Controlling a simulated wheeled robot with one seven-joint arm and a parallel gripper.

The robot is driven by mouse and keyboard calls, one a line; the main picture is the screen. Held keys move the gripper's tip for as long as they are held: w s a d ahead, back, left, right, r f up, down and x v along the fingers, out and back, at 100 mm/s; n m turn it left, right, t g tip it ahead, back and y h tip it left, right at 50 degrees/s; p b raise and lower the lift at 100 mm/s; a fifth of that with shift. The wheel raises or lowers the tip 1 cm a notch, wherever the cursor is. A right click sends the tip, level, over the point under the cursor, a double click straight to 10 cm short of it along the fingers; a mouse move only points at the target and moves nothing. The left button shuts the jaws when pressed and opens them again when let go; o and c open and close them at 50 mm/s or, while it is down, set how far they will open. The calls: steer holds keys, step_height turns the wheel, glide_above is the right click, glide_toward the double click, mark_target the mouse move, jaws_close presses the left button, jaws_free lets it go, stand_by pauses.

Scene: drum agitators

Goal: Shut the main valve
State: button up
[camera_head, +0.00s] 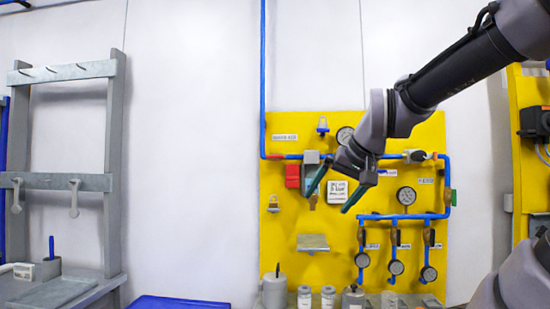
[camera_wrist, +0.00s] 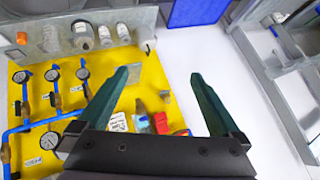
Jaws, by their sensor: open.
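A yellow panel (camera_head: 285,235) on the wall carries blue pipes (camera_head: 405,217), gauges and several valve-like fittings. Its labels are too small to read, so I cannot tell which fitting is the main valve.
Three small gauges (camera_head: 396,267) hang on branches low on the panel. Jars (camera_head: 304,297) stand below it. A grey rack (camera_head: 115,165) stands at left and a blue surface (camera_head: 178,302) lies at the bottom. Another yellow panel (camera_head: 534,92) is at right. Bare wall lies between rack and panel.

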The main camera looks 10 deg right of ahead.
steer(key=w+a+r+t, duration=0.1)
steer(key=w+r+t, duration=0.15)
steer(key=w, duration=0.55)
steer(key=w+a+r+n+t, duration=0.15)
steer(key=w+r, duration=0.25)
steer(key=w, duration=0.4)
steer(key=w+a+r+t, duration=0.2)
steer(key=w+r, duration=0.2)
steer(key=w, duration=0.4)
steer(key=m+t+h, duration=0.1)
steer(key=t+h, duration=0.2)
steer(key=h, duration=0.5)
glide_toward(275, 157)
steer(key=x, duration=0.9)
steer(key=shift+w+r, duration=0.25)
steer(key=shift+r, duration=0.05)
steer(key=c, duration=1.1)
steer(key=shift+o, duration=0.2)
